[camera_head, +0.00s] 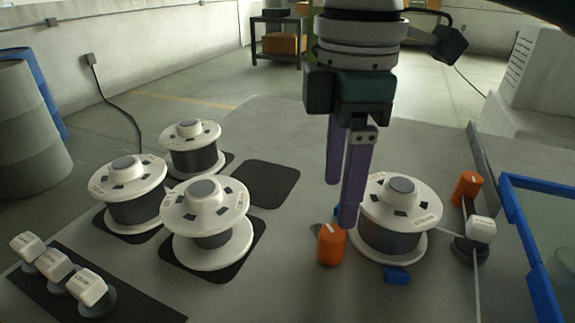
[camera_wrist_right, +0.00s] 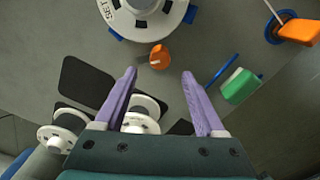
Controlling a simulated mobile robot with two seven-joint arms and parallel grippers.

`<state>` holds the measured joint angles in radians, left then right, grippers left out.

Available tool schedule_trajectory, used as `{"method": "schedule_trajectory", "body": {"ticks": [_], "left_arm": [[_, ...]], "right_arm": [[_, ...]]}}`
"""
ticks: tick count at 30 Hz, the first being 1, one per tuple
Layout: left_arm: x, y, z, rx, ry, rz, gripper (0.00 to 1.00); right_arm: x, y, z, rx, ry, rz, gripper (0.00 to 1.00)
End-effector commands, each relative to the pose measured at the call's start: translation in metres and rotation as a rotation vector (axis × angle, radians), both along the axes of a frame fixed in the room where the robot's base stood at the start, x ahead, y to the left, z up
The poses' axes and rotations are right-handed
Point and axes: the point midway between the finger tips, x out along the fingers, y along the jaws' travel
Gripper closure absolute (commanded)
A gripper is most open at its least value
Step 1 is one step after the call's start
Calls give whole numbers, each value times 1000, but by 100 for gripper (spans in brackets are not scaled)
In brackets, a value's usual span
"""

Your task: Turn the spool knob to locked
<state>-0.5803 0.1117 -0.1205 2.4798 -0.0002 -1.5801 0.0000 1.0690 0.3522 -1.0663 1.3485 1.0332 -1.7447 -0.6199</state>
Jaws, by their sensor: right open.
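An orange knob with a pale mark on top (camera_head: 331,244) stands beside the front left of the spool on the right (camera_head: 398,236). It also shows in the right wrist view (camera_wrist_right: 159,57), just beyond the fingertips and near the line midway between them. My right gripper (camera_head: 341,204) points down with its purple fingers apart and empty, above and close behind the knob. Its open fingers also show in the wrist view (camera_wrist_right: 159,75). I cannot tell whether a finger touches the knob. A second orange knob (camera_head: 467,188) stands right of the spool. My left gripper is not in view.
Several white spools (camera_head: 208,249) stand on dark mats at the left. An empty mat (camera_head: 264,183) lies at the middle. White-capped pieces (camera_head: 53,266) line the front left. A white-capped post (camera_head: 481,230) and a blue frame (camera_head: 530,245) are at the right.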

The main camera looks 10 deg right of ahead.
Motion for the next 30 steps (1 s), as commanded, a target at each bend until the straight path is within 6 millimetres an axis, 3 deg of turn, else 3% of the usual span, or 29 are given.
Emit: {"method": "schedule_trajectory", "body": {"ticks": [6, 10, 22, 30], "left_arm": [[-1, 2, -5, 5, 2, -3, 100], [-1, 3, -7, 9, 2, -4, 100], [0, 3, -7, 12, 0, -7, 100], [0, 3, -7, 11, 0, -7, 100]], "right_arm": [[-1, 0, -44, -1, 3, -1, 28], [-1, 1, -62, 1, 2, 0, 28], [0, 1, -73, 1, -2, 0, 28], [0, 1, -73, 2, -2, 0, 56]]}}
